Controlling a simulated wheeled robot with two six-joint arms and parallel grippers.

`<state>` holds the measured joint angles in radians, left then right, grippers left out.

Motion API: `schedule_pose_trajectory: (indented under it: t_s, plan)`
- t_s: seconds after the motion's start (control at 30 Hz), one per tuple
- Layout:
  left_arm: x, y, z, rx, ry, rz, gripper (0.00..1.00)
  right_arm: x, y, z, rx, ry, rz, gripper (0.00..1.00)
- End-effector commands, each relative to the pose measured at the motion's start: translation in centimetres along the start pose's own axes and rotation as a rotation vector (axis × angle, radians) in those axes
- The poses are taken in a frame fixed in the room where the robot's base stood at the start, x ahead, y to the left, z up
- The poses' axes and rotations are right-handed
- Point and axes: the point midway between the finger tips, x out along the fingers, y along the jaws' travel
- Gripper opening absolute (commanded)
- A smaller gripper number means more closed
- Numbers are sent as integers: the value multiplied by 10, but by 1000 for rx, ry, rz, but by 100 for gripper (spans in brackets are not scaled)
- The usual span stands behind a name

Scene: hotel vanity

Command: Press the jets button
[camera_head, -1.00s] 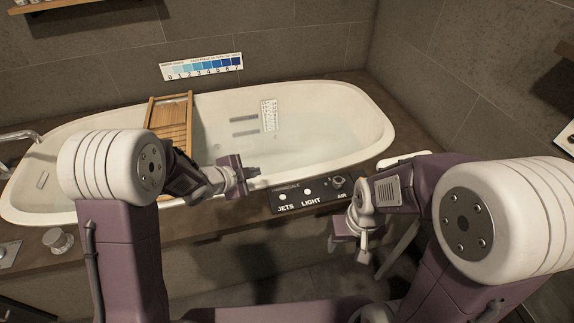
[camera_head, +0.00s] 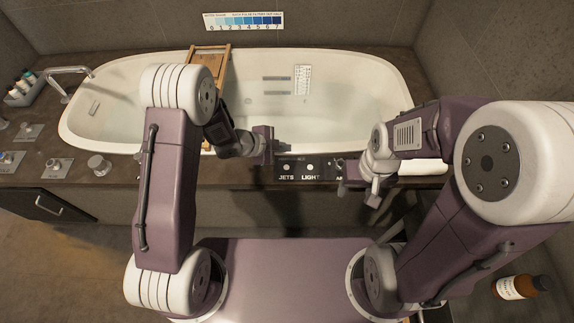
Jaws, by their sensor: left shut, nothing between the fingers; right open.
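A dark control panel (camera_head: 300,171) sits at the front rim of the bathtub. The white round jets button (camera_head: 286,167) is on its left part above the word JETS. A like light button (camera_head: 310,167) sits to its right, and the AIR end of the panel is partly hidden by my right gripper. My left gripper (camera_head: 270,146) is shut and empty, just left of and behind the jets button. I cannot tell whether it touches the panel. My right gripper (camera_head: 357,190) is at the panel's right end, pointing down; its fingers are hard to make out.
The white bathtub (camera_head: 350,90) holds a wooden tray (camera_head: 209,55) across its left part. A faucet (camera_head: 68,77), knobs (camera_head: 98,163) and a bottle caddy (camera_head: 24,88) are on the left ledge. A brown bottle (camera_head: 520,287) is low at the right.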

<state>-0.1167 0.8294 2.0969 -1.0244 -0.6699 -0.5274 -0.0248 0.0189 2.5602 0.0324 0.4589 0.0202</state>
Motion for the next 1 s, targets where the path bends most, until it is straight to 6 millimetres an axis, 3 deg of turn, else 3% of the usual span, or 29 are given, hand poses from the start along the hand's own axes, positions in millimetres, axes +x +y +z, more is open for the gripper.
schedule_pose_trajectory:
  t_s: [0.27, 0.8, 1.0]
  plan:
    - [7, 5, 5, 0, -1, -1, 0, 10, 0, 1, 0, 0, 0, 57]
    - [58, 42, 42, 0, -1, 0, 0, 78, 2, 8, 0, 0, 0, 57]
    - [62, 45, 45, 0, 0, -1, 0, 82, 2, 8, 0, 0, 0, 57]
